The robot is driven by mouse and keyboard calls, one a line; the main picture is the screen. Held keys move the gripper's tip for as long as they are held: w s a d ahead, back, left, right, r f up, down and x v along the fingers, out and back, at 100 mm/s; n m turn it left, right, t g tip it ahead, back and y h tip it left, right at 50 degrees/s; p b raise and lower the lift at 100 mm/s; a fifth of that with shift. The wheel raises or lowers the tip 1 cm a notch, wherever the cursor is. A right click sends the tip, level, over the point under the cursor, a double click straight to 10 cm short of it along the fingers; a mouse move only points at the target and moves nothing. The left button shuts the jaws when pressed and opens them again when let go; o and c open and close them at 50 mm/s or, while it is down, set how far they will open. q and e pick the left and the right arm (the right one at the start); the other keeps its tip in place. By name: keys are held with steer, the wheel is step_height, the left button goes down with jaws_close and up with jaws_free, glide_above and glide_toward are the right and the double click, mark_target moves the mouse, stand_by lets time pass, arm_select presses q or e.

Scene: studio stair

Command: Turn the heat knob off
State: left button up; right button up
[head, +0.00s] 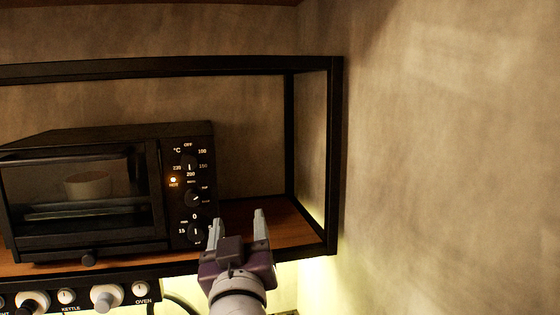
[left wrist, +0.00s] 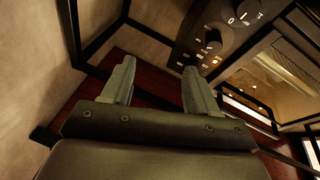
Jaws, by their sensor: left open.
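The black toaster oven (head: 85,140) stands on a wooden shelf at the left of the head view. Its heat knob (head: 188,163) is the top dial on the right-hand panel, ringed by OFF and temperature marks. Its pale pointer looks turned down toward 200, away from OFF. A small orange light (head: 173,180) glows beside it. My left gripper (head: 238,218) is open and empty, low and to the right of the panel, apart from the heat knob. In the left wrist view, its fingers (left wrist: 158,68) are spread near the panel; I cannot clearly pick out the heat knob there.
A white bowl (head: 88,185) is inside the oven. A black frame post (head: 333,150) stands right. Knobs marked KETTLE and OVEN line the lower strip (head: 85,287).

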arm_select(q)
steer(key=a+r+n+y, duration=0.2)
steer(key=a+y, duration=0.1)
steer(key=y, duration=0.2)
glide_toward(187, 166)
steer(key=shift+n, duration=0.3)
steer(key=w+r+p, duration=0.1)
steer(key=w+p, duration=0.1)
steer(key=p, duration=0.1)
steer(key=w+r+p, duration=0.2)
steer(key=p, duration=0.1)
steer(key=w+a+p, duration=0.2)
steer(key=w, duration=0.1)
steer(key=shift+w+a+r, duration=0.2)
steer(key=shift+w+a, duration=0.05)
steer(key=shift+w, duration=0.05)
steer(key=shift+w+a, duration=0.15)
steer(key=shift+d, duration=0.4)
steer(key=shift+c, duration=0.9)
steer(key=c, duration=0.9)
arm_select(e)
step_height(187, 166, up, 8)
steer(key=a, duration=0.1)
